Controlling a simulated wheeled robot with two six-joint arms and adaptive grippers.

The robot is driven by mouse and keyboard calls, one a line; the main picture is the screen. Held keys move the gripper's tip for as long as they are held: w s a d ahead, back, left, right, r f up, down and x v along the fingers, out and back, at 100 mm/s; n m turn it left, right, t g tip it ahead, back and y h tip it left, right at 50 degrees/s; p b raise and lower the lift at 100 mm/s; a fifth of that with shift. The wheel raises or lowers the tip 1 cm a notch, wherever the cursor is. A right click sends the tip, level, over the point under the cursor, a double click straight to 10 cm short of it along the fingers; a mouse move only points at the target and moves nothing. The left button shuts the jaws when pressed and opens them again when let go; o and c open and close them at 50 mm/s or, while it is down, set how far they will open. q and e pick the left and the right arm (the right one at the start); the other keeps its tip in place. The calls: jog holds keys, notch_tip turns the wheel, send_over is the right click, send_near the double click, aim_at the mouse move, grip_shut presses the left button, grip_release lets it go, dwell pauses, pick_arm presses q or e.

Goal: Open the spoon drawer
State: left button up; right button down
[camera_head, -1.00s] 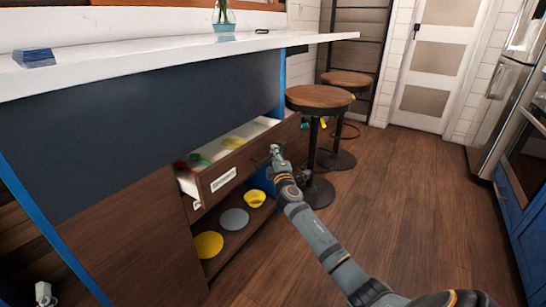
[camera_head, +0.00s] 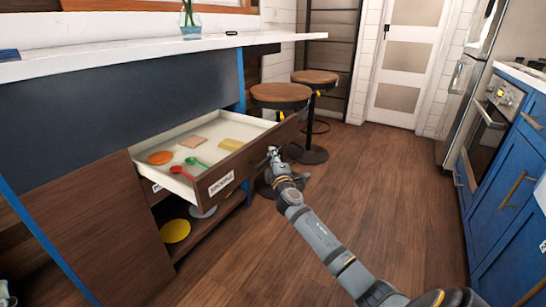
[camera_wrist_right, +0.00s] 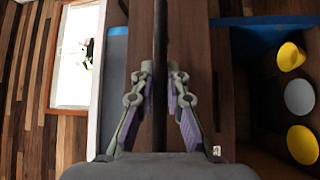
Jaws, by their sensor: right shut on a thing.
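The spoon drawer (camera_head: 235,172) is pulled well out from the island and has a white label on its wooden front. Inside lie a red spoon (camera_head: 181,171), a green spoon (camera_head: 196,161), an orange disc (camera_head: 160,157), a tan square (camera_head: 193,142) and a yellow piece (camera_head: 231,144). My right gripper (camera_head: 272,153) is at the drawer front, shut on its handle. In the right wrist view the dark handle bar (camera_wrist_right: 160,40) runs between the two fingers (camera_wrist_right: 160,105). A bit of my left gripper (camera_head: 5,296) shows at the bottom left edge; its fingers are not clear.
Below the drawer, an open shelf holds a yellow plate (camera_head: 175,231) and a grey plate (camera_head: 203,212). Two stools, the nearer one (camera_head: 280,94) close behind the drawer front, stand beyond. Blue cabinets (camera_head: 507,185) line the right. The wooden floor between is clear.

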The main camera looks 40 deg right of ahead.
pick_arm(q)
jog(key=shift+s+d+r, duration=0.2)
jog(key=shift+s+r, duration=0.25)
jog(key=shift+s, duration=0.1)
pick_arm(e)
jog(key=shift+s+d, duration=0.1)
jog(key=shift+s, duration=0.25)
jog(key=c, duration=1.3)
grip_release()
jog(key=shift+c, duration=0.2)
pick_arm(q)
jog(key=shift+w+f, duration=0.1)
jog(key=shift+f, duration=0.15)
jog(key=shift+f, duration=0.1)
pick_arm(e)
jog(key=v, duration=1.2)
jog(key=shift+f, duration=0.1)
